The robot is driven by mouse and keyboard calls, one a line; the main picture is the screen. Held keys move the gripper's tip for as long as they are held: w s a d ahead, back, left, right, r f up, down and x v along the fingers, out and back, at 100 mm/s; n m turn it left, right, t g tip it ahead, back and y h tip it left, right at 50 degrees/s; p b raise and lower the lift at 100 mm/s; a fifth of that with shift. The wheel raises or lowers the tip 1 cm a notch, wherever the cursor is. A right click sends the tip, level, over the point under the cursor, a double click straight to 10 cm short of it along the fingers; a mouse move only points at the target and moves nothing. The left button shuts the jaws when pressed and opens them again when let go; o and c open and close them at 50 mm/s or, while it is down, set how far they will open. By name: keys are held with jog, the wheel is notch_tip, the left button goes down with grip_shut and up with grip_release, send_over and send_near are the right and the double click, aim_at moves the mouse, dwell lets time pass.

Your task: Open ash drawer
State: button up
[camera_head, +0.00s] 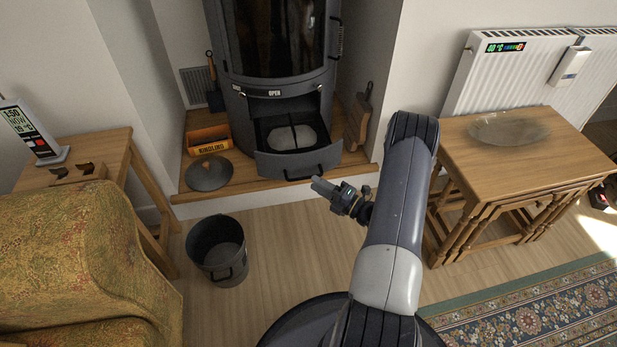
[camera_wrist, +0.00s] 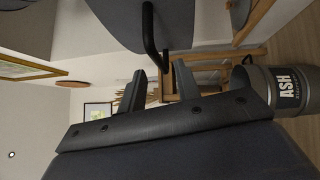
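The ash drawer (camera_head: 270,164) juts out of the base of the dark stove (camera_head: 275,40), with a pale ash-like patch inside it. Its black bar handle (camera_head: 300,177) is on the front face; in the wrist view the handle (camera_wrist: 149,30) hangs from the grey drawer front (camera_wrist: 115,22). My gripper (camera_head: 318,185) is just in front of the drawer, near the handle's right end. In the wrist view my gripper (camera_wrist: 160,77) has its two fingers apart. One end of the handle shows close to the gap between the fingertips; I cannot tell whether they touch.
A metal bucket (camera_head: 217,250) stands on the floor at left; its ASH label (camera_wrist: 287,87) shows in the wrist view. A round lid (camera_head: 209,174) and kindling box (camera_head: 208,139) sit on the hearth. A wooden table (camera_head: 510,160) is at right, an armchair (camera_head: 80,270) at left.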

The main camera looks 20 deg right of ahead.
jog(key=v, duration=0.5)
jog(key=shift+s+d+p, duration=0.15)
jog(key=shift+s+p, duration=0.15)
jog(key=shift+p, duration=0.1)
jog(key=shift+w, duration=0.1)
jog(key=b+x, duration=0.2)
jog(key=x, duration=0.9)
jog(key=shift+w, duration=0.2)
jog(key=shift+f, duration=0.1)
